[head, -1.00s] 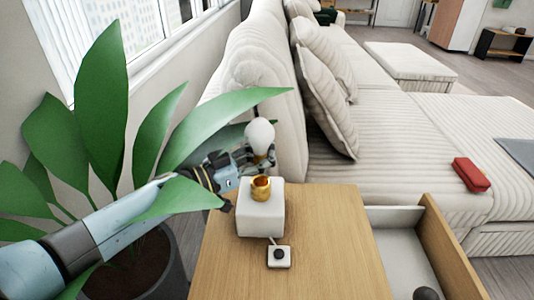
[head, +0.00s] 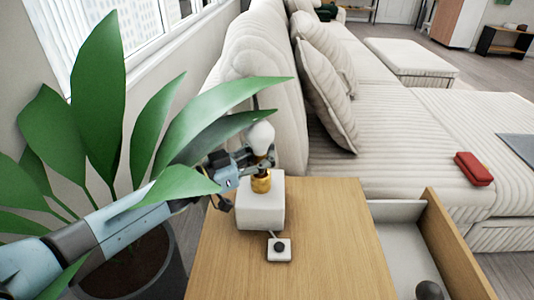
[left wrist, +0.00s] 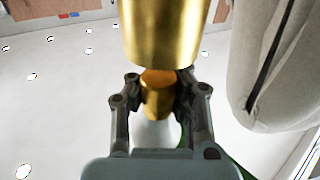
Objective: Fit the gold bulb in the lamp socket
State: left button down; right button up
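The bulb has a white glass globe (head: 261,137) and a gold base (left wrist: 157,94). My left gripper (head: 258,160) is shut on the bulb at its base and holds it upright, globe up. The gold lamp socket (head: 261,183) stands on the white block-shaped lamp base (head: 260,211). The bulb is directly above the socket, very close to its rim. In the left wrist view, which looks upside down, the socket (left wrist: 166,30) fills the top centre and overlaps the end of the bulb's base. I cannot tell whether they touch. My right gripper is not in view.
The lamp stands on a wooden cabinet (head: 330,245) with an open drawer (head: 404,250) at right. A small switch box (head: 279,249) lies in front of the lamp. A large plant (head: 105,80) crowds my left arm. The sofa (head: 400,150) is behind.

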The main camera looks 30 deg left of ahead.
aim_at(266, 125)
pick_arm(q)
jog(key=shift+f+b, duration=0.75)
jog(key=shift+f, duration=0.35)
jog(key=c, duration=2)
grip_release()
jog(key=shift+c, duration=0.2)
jog(key=o, duration=0.7)
jog(key=shift+f, duration=0.1)
jog(key=shift+r, duration=0.25)
notch_tip(266, 125, up, 10)
jog(key=shift+f, duration=0.25)
